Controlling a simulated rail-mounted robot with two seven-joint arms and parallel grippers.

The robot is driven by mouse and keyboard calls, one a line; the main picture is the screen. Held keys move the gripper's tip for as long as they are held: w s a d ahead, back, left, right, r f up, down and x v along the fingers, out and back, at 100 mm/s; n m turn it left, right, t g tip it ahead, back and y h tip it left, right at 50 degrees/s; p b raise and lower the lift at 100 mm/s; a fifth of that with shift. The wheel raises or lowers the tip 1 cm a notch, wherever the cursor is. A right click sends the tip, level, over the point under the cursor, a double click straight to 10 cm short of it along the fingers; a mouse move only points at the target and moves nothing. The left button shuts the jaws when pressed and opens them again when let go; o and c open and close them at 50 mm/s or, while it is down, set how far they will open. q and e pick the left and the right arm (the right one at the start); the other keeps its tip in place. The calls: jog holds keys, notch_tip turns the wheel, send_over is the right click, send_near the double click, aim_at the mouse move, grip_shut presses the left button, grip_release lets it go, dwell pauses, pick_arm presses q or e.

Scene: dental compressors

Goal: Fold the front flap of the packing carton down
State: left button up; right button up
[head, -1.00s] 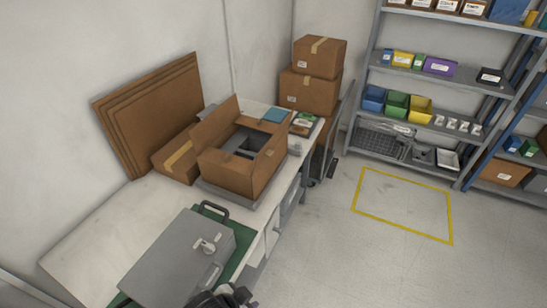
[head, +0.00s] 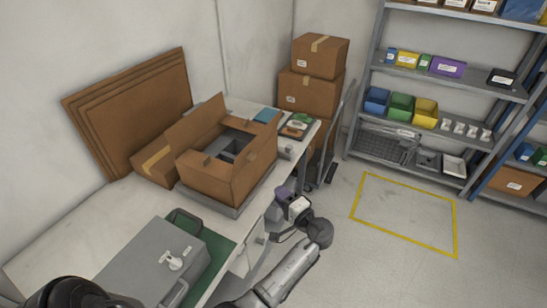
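The packing carton (head: 215,184) stands open on a grey plate on the bench, with grey contents (head: 232,147) showing inside. A long flap (head: 190,132) stands up along its wall side. A smaller flap (head: 265,144) sticks up at its far right end, and another flap piece (head: 196,160) shows at the near left end. I cannot tell for certain which is the front flap.
A grey case (head: 150,262) lies on a green mat (head: 218,250) at the near end of the bench. A taped carton (head: 153,163) and leaning cardboard sheets (head: 135,105) are behind the packing carton. Shelves (head: 450,70) stand at the right. The yellow-outlined floor area (head: 405,212) is clear.

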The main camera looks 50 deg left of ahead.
pick_arm(q)
jog(key=a+r+m+y, duration=0.1)
jog(key=a+r, duration=0.1)
jog(key=a, duration=0.4)
jog(key=s+a+r+y, duration=0.1)
jog(key=a+r, duration=0.2)
jog(key=a, duration=0.3)
jog(key=shift+a+r+m+p, duration=0.25)
jog(key=shift+a+m+p, duration=0.05)
jog(key=shift+a+m, duration=0.1)
grip_shut()
dwell(0.4)
